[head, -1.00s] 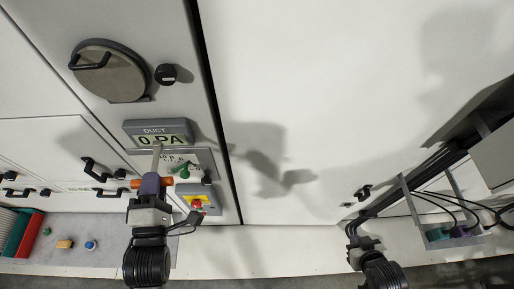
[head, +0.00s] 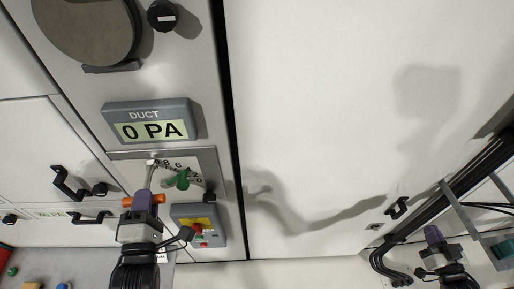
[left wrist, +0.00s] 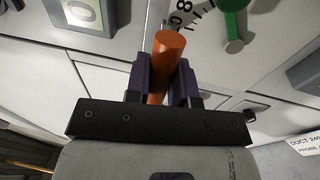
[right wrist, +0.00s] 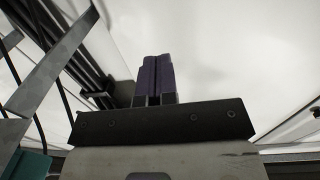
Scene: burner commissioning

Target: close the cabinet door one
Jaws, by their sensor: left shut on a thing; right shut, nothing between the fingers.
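A large white door panel (head: 320,110) with a small black handle (head: 397,208) fills the middle and right of the head view. I see no label on it, so I cannot tell whether it is door one or how far open it stands. My left gripper (head: 143,200) is shut on an orange-handled tool (head: 158,198) with a thin metal rod, in front of the grey control panel. The orange handle (left wrist: 167,60) also shows between the fingers in the left wrist view. My right gripper (head: 433,235) is shut and empty, below and right of the black handle.
The duct display (head: 150,121) reads 0 PA. Below it are a green knob (head: 183,180) and a yellow-and-red switch box (head: 199,226). Smaller doors with black handles (head: 68,185) are at left. Black cables (head: 455,200) and a grey metal frame (head: 470,213) stand close to my right gripper.

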